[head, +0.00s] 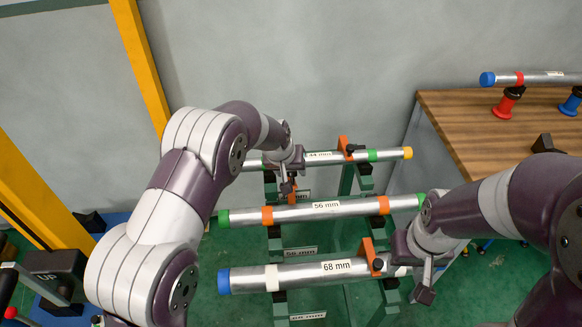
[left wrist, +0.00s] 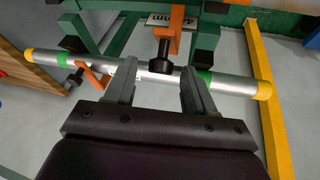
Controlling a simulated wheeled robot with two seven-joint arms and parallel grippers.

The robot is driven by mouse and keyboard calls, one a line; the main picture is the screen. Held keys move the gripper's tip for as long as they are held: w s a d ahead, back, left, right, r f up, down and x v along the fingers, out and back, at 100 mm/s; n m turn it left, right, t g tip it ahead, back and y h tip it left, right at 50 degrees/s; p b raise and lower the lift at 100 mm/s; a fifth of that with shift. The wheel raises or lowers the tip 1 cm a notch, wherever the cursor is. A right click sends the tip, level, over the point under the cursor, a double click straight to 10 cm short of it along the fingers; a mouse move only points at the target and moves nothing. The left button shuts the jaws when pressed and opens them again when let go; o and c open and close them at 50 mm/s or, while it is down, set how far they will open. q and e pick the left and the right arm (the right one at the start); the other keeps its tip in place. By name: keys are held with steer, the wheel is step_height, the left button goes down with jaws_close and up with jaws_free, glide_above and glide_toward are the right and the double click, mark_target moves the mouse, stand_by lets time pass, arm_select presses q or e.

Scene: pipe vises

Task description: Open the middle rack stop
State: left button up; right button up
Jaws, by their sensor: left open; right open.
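The middle pipe (head: 326,206), labelled 56 mm, lies across the green rack with orange bands and green ends. An orange stop (head: 292,192) stands between it and the back pipe. In the left wrist view an orange stop (left wrist: 175,28) with a black knob (left wrist: 162,58) shows, the knob between my fingertips. My left gripper (head: 288,186) is open; its fingers (left wrist: 158,76) straddle the knob without visible contact. My right gripper (head: 426,284) is open by the front pipe's right end.
The back pipe (head: 325,156), with yellow ends, has another orange stop (head: 344,146) at its right. The front pipe (head: 305,272), labelled 68 mm, has an orange stop (head: 368,250). A wooden table (head: 450,120) stands at right. Yellow posts (head: 140,60) rise at left.

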arm_select(q)
steer(key=shift+w+f, duration=0.15)
steer(key=shift+f, duration=0.2)
jaws_close()
steer(key=shift+w, duration=0.15)
